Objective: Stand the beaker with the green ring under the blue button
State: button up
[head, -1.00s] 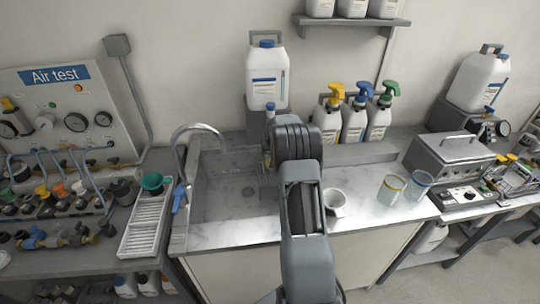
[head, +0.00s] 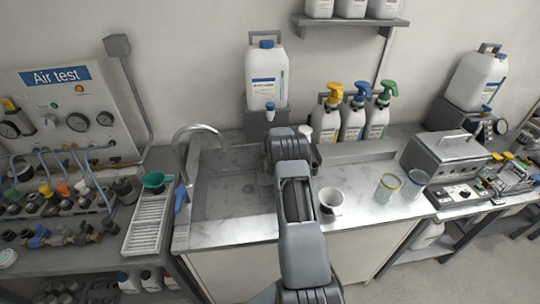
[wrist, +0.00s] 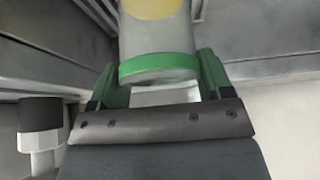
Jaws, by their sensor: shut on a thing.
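My gripper (wrist: 157,88) is shut on the beaker with the green ring (wrist: 158,66) in the wrist view. The beaker sits between the green fingers, its ring near them and its base toward the camera. In the head view my arm hides the gripper and most or all of the beaker, over the sink's right side. A blue button (head: 273,117) shows on the front of the white jug (head: 267,80), just above and behind my arm. Another blue part (head: 489,109) is on the right-hand jug (head: 478,80).
Spray bottles (head: 353,120) line the back. The tap (head: 200,130) arches over the sink (head: 225,205) on the left.

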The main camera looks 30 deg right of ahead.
jog(key=shift+f, duration=0.1)
jog(key=shift+f+b, duration=0.15)
jog(key=shift+b, duration=0.15)
jog(key=o, duration=1.3)
jog(key=shift+c, duration=0.2)
